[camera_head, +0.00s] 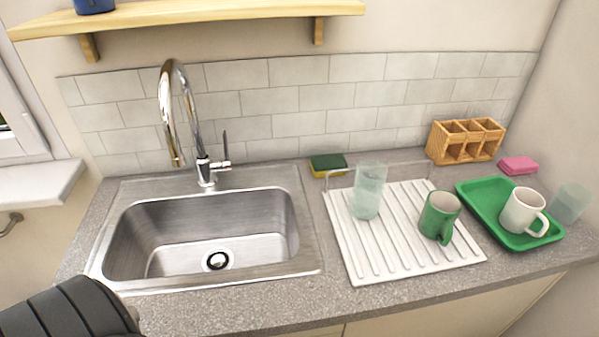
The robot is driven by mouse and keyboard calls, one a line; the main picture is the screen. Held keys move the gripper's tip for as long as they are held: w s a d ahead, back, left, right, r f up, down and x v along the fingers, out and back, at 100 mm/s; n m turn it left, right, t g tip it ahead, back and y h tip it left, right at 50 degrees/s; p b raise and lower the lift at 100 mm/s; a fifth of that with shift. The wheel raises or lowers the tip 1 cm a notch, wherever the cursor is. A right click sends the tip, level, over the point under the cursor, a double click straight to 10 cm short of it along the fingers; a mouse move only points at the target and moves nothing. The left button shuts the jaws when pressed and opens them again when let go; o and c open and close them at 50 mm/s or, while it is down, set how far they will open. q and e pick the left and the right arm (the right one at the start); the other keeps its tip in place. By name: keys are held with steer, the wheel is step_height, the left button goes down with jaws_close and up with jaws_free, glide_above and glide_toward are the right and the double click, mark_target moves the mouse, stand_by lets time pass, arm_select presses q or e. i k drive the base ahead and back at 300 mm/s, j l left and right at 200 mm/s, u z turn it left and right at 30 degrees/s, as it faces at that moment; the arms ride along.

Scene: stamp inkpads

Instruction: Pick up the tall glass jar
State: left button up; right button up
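The tall glass jar (368,192) is clear with a pale tint. It stands upright at the back left of the white ribbed draining board (388,261), right of the sink. A shorter clear glass (571,204) stands on the counter at the far right, beside the green tray. Neither of my grippers is in view. A black rounded part of my arm shows at the lower left corner, well away from the jar.
A green mug (439,217) stands right of the jar on the board. A white mug (523,211) sits on the green tray (484,194). A steel sink (274,268) with a tall faucet (167,112) lies left. A sponge (328,164) and wooden caddy (465,141) are behind.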

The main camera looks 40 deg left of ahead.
mark_target(368, 192)
steer(key=i+l+u, duration=0.15)
steer(key=u, duration=0.35)
steer(key=i+l+u, duration=0.3)
steer(key=u, duration=0.15)
steer(key=k+j+z, duration=0.15)
steer(key=k+j, duration=0.95)
steer(key=j, duration=0.1)
